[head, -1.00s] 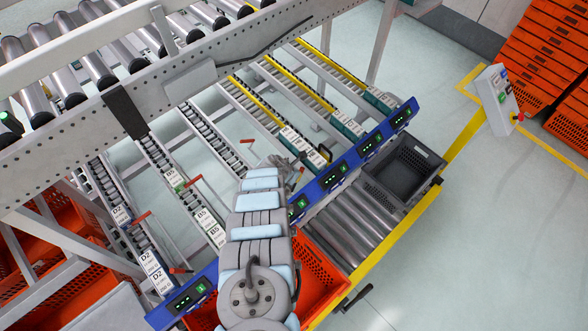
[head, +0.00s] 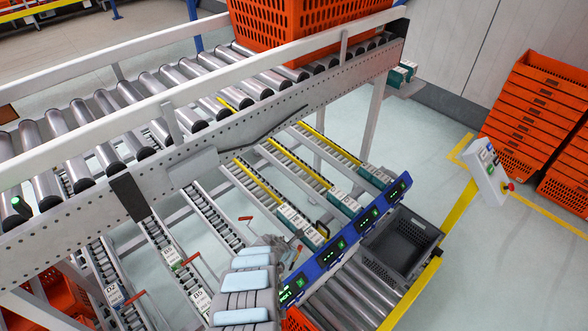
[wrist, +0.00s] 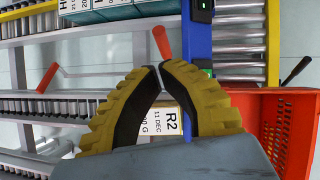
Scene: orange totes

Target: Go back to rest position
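My gripper (wrist: 158,70) shows in the wrist view with two ridged yellow fingers.
An orange tote (wrist: 290,105) is right of my gripper. Red levers (wrist: 162,43) stick out nearby. The blue rail (head: 325,258) has green displays. A grey crate (head: 402,240) sits on the rollers. Another orange tote (head: 290,25) stands on the upper conveyor.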

